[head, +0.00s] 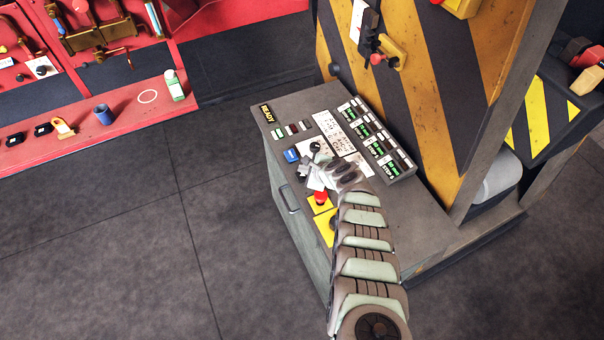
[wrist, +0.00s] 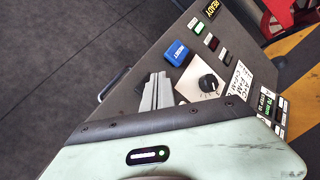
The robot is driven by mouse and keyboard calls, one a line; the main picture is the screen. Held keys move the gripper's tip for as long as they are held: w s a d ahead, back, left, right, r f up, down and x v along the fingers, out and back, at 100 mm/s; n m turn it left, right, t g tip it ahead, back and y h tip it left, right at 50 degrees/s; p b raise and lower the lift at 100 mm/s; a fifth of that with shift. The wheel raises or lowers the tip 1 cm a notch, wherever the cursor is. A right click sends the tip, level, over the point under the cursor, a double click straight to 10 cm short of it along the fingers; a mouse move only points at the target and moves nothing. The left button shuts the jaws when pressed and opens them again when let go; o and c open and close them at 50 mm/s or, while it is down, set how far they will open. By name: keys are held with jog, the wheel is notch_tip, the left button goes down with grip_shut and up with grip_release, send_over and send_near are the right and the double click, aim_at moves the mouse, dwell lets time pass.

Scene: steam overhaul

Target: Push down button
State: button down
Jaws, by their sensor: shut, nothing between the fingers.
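The control panel (head: 400,205) has a blue button (head: 291,155), which reads RESET in the wrist view (wrist: 177,52). A red mushroom button (head: 320,198) sits on a yellow plate nearer the front, partly beside my arm. I cannot tell from a label which control is the down button. My gripper (head: 307,172) is over the panel between the blue and red buttons, beside the black rotary knob (head: 315,147). In the wrist view my gripper (wrist: 157,90) is shut and empty, its tips just below the blue button. I cannot tell whether they touch the panel.
A READY sign (head: 267,113), small indicator lights and a raised block of green-lit step displays (head: 376,138) are on the panel. A striped yellow-black machine wall (head: 400,60) rises behind. A red shelf (head: 95,122) with small items stands left, with clear floor between.

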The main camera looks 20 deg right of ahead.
aim_at(304, 177)
jog(key=shift+f+b, duration=0.4)
jog(key=shift+f, duration=0.05)
jog(key=shift+f+b, duration=0.6)
jog(key=shift+b, duration=0.05)
dwell(0.6)
jog(key=shift+r+p, duration=1.1)
jog(key=shift+p, duration=0.05)
notch_tip(304, 177, up, 6)
jog(key=p, duration=0.6)
jog(key=shift+f, duration=0.1)
dwell(0.3)
